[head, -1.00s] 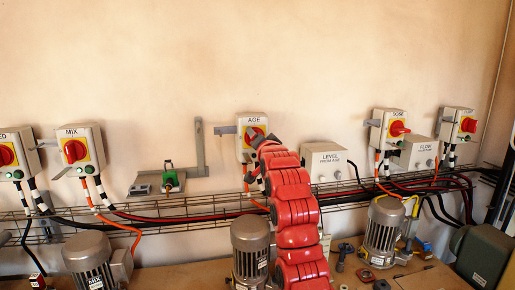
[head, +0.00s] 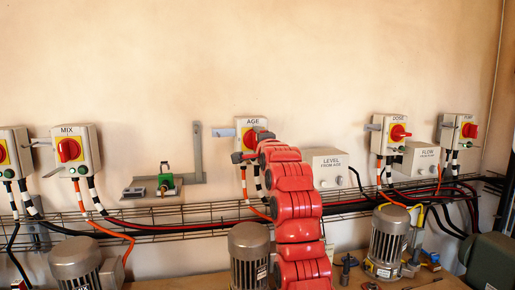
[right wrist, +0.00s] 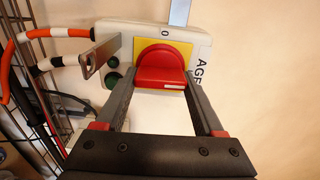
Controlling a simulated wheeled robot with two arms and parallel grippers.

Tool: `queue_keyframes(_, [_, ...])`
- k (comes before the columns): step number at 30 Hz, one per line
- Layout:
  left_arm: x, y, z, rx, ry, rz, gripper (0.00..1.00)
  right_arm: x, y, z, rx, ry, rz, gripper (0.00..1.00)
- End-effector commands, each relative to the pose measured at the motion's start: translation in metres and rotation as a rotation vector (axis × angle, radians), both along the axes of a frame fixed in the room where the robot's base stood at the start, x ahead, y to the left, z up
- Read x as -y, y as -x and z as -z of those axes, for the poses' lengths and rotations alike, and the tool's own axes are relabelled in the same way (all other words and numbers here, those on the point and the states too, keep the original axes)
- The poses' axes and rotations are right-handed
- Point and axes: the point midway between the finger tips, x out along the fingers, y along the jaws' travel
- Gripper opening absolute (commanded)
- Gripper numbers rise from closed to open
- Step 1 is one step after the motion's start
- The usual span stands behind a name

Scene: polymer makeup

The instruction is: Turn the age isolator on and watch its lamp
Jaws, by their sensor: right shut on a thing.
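The age isolator (head: 246,124) is a pale box on the wall, labelled AGE, with a yellow plate and a red knob. In the right wrist view its red knob (right wrist: 162,68) sits between the two dark fingers of my right gripper (right wrist: 163,82), which is shut on it. A small white mark shows on the knob's near edge, and a 0 is printed above the plate. Two dark green round parts (right wrist: 112,80) show at the box's side, with no clear glow; I cannot tell which is the lamp. In the head view my red right arm hides part of the box. My left gripper is not in view.
A metal tab (right wrist: 100,58) sticks out close to the left finger. The MIX isolator (head: 89,137) and DOSE isolator (head: 384,121) are on the same wall. The LEVEL box (head: 330,160) is right of my arm. A wire cable tray (head: 170,215) runs below, above motors.

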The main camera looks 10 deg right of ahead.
Motion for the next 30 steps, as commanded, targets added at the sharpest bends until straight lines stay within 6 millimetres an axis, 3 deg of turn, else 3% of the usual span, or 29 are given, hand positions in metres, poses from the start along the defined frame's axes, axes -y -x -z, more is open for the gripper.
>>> queue_keyframes(18, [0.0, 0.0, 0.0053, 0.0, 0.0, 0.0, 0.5, -0.0005, -0.0006, 0.0021, -0.004, -0.045, -0.001, 0.14])
queue_keyframes(19, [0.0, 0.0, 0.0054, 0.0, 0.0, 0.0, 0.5, -0.0005, -0.0006, 0.0022, -0.004, -0.045, -0.001, 0.72])
queue_keyframes(24, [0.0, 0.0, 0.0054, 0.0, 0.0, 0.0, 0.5, -0.0005, -0.0005, 0.0016, -0.003, -0.044, -0.001, 1.0])
queue_keyframes(30, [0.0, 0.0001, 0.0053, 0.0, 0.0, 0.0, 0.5, -0.0003, -0.0002, 0.001, -0.002, -0.043, 0.0, 1.0])
